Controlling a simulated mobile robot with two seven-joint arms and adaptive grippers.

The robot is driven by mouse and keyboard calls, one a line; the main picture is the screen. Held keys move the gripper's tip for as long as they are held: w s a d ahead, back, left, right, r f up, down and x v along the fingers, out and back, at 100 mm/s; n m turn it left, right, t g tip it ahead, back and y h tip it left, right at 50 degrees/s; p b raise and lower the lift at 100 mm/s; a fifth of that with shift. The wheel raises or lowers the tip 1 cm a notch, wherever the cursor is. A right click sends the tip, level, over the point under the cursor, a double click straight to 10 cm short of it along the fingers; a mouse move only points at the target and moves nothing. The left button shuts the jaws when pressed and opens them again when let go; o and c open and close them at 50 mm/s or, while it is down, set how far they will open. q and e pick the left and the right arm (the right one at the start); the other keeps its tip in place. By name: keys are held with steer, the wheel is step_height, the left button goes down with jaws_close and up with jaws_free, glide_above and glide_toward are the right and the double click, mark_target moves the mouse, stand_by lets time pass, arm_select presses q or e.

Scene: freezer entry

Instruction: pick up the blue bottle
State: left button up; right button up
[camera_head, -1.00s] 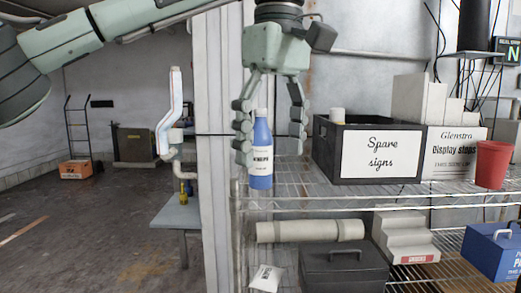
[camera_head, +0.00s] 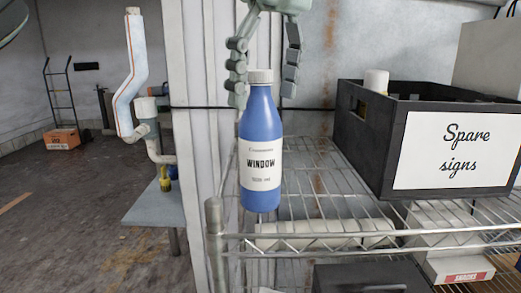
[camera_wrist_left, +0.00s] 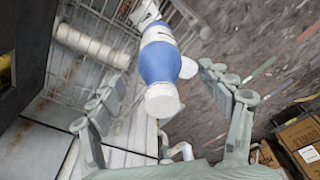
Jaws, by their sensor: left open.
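The blue bottle (camera_head: 261,128) has a white cap and a white label reading WINDOW. It stands upright at the left end of the wire shelf. My left gripper (camera_head: 264,90) points down with its fingers spread around the level of the cap and neck, and looks empty. In the left wrist view the bottle (camera_wrist_left: 160,62) shows cap first, between the two open fingers of my left gripper (camera_wrist_left: 160,85). I see no finger pressed on it. My right gripper is not in view.
A black box of spare signs (camera_head: 371,145) stands on the shelf to the right of the bottle. A post (camera_head: 191,150) rises behind, left of the shelf. A rolled item (camera_head: 330,232) lies on a lower level. The shelf between bottle and box is clear.

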mark_target(260, 129)
arm_select(q)
steer(key=shift+a+f, duration=0.1)
steer(key=shift+f, duration=0.6)
steer(key=f, duration=0.5)
steer(key=shift+w+a+b, duration=0.3)
steer(key=shift+w, duration=0.05)
steer(key=shift+r, duration=0.1)
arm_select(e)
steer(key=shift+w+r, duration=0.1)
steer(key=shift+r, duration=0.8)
arm_select(q)
steer(key=shift+c, duration=0.4)
steer(key=c, duration=1.7)
